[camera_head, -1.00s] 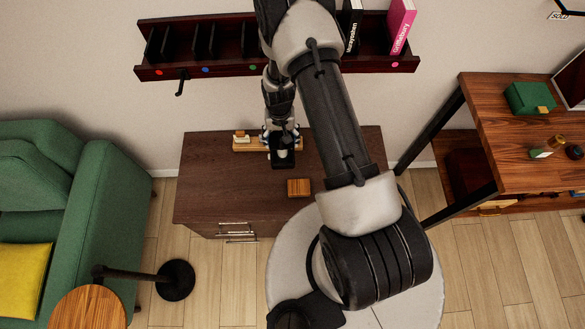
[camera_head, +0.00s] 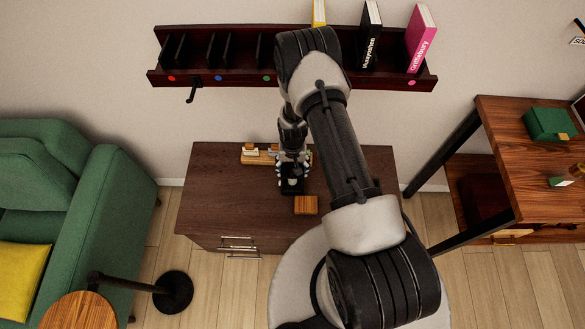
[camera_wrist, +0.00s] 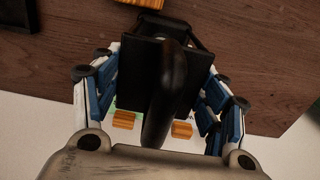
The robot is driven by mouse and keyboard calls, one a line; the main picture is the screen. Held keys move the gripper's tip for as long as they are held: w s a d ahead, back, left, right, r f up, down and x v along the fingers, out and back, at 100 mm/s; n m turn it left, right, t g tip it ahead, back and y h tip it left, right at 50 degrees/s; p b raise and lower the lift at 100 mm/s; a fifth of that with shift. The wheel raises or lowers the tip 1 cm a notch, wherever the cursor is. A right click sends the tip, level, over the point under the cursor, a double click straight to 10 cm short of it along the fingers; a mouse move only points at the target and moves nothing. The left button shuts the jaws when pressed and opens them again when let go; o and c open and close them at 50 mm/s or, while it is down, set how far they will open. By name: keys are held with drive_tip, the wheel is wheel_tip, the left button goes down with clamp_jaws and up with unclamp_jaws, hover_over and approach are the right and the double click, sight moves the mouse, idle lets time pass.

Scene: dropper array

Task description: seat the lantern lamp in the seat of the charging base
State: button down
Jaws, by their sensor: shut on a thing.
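My gripper (camera_head: 292,177) is above the brown cabinet and shut on a dark lantern lamp (camera_head: 292,188). In the wrist view the lamp is a black body (camera_wrist: 142,75) with a thick dark handle rising toward the camera, between the blue-padded fingers. The lamp looks roughly upright; its underside is hidden. A small orange-brown wooden block (camera_head: 306,205), which may be the charging base, lies just in front and right of the lamp. It shows at the top edge of the wrist view (camera_wrist: 140,4). Its seat is not discernible.
A wooden rack (camera_head: 262,160) with small pieces stands at the back of the cabinet top (camera_head: 225,195), behind my gripper. The cabinet top's left side is clear. A wall shelf (camera_head: 240,77) with books hangs above. A desk (camera_head: 510,130) stands right, a green sofa (camera_head: 110,200) left.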

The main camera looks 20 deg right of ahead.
drive_tip(key=shift+w+f, duration=0.1)
drive_tip(key=shift+c, duration=1.6)
unclamp_jaws()
